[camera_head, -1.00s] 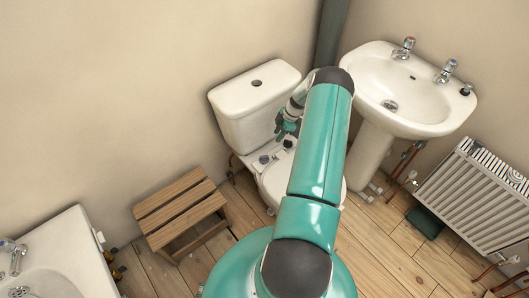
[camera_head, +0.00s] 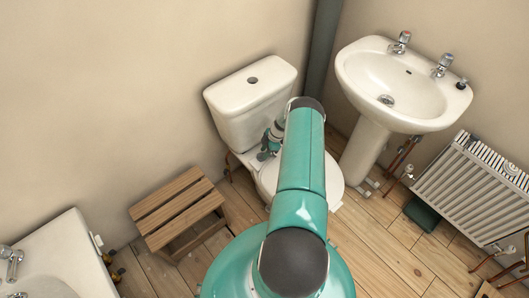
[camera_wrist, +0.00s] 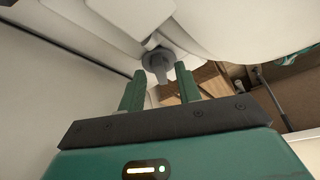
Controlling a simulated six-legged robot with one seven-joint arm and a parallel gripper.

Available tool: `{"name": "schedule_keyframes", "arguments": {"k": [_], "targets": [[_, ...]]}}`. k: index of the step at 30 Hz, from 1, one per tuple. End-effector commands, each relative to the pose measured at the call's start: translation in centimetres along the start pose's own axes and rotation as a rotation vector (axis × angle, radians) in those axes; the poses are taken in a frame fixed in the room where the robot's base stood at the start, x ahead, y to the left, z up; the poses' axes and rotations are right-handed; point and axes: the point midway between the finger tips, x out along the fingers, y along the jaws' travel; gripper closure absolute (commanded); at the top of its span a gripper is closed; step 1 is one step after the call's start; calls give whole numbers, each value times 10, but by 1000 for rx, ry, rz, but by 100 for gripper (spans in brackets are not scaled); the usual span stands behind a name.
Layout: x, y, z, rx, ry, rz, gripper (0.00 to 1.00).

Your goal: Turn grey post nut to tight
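A grey nut (camera_wrist: 158,62) with wing-like lobes sits under the white toilet pan (camera_wrist: 215,22) in the wrist view. My gripper (camera_wrist: 162,82) is open, its two green fingers apart and pointing up at the nut. The nut is beyond the fingertips and lies near the middle of the gap; contact between them is not visible. In the head view my gripper (camera_head: 268,148) is by the back of the toilet seat, partly behind my arm, and the nut is hidden there.
The toilet cistern (camera_head: 252,98) stands behind my gripper. A basin on a pedestal (camera_head: 362,155) is to the right, with a radiator (camera_head: 470,190) beyond. A wooden stool (camera_head: 178,215) is left of the toilet. Brown wooden surfaces show behind the fingers in the wrist view.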

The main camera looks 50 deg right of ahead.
Motion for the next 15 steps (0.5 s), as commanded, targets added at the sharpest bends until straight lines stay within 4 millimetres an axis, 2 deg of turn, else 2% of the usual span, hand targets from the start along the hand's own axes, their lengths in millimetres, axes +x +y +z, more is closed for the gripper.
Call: {"name": "schedule_keyframes", "arguments": {"k": [4,12,15], "targets": [[10,1,0,1,-1,1,66],[11,1,0,1,-1,1,66],[11,1,0,1,-1,1,86]]}}
